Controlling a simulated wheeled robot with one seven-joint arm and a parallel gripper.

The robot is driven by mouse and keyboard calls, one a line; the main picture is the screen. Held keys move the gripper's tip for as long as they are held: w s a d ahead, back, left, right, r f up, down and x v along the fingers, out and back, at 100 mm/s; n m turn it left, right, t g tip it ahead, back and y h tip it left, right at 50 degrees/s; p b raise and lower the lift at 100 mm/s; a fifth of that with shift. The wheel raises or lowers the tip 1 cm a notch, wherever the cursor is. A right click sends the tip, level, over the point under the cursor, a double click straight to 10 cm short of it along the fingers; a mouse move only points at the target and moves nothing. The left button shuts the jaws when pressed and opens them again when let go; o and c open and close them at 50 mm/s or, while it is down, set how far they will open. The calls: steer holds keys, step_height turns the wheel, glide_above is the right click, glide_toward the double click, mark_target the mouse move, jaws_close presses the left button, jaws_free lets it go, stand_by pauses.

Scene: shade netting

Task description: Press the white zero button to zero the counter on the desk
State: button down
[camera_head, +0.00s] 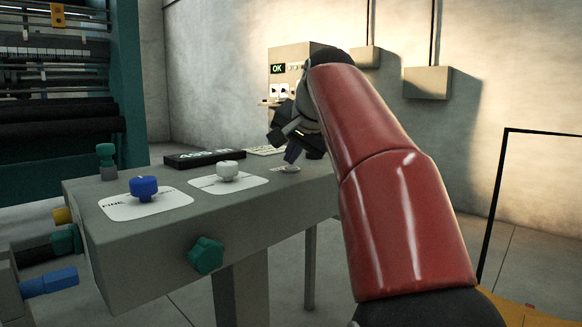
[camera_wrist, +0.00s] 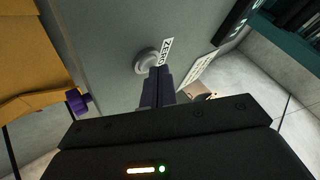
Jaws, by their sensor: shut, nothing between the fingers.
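The pale round zero button (camera_wrist: 146,60) sits on the grey desk next to a white label reading ZERO (camera_wrist: 166,52) in the wrist view. My gripper (camera_wrist: 158,72) is shut and empty, with its fingertips just beside the button and label; I cannot tell whether they touch. A long black box with pale characters (camera_head: 204,158), likely the counter, lies on the desk's far side.
A blue knob (camera_head: 144,188) and a white knob (camera_head: 228,170) stand on white plates nearer on the desk. A green knob (camera_head: 206,255) is on its front face. A cabinet with an OK display (camera_head: 278,69) stands behind my arm. A machine with rollers (camera_head: 58,95) is at left.

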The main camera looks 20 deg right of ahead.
mark_target(293, 167)
steer(key=shift+f, duration=0.3)
steer(key=shift+r, duration=0.1)
steer(key=shift+r+p, duration=0.9)
steer(key=shift+p, duration=0.05)
step_height(293, 167, up, 5)
steer(key=p, duration=0.5)
steer(key=shift+r, duration=0.1)
stand_by(0.4)
